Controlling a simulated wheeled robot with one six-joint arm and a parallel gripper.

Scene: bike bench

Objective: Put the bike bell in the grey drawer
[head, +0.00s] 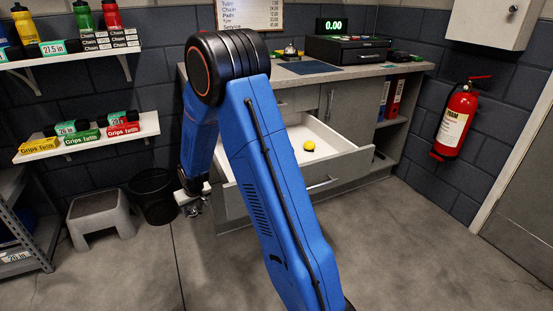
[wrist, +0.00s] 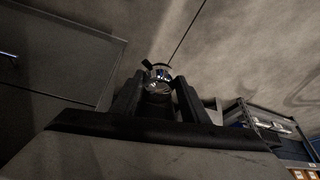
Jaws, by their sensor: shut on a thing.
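The bike bell (wrist: 158,74), a small shiny chrome piece with a dark lever, sits between the fingertips of my gripper (wrist: 158,92) in the wrist view. My gripper is shut on it. In the head view my gripper (head: 192,200) hangs low, left of the open drawer and outside it, above the floor; the bell is too small there to make out clearly. The grey drawer (head: 330,178) is pulled out from the bench, with a pale inside. A yellow round thing (head: 308,145) lies in it. My arm hides the drawer's left part.
The bench top (head: 340,73) holds a cash register (head: 345,48) and a silver counter bell (head: 290,50). A black bin (head: 154,197) and a grey step stool (head: 100,215) stand left of my gripper. A red fire extinguisher (head: 457,120) hangs at right. The floor in front is clear.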

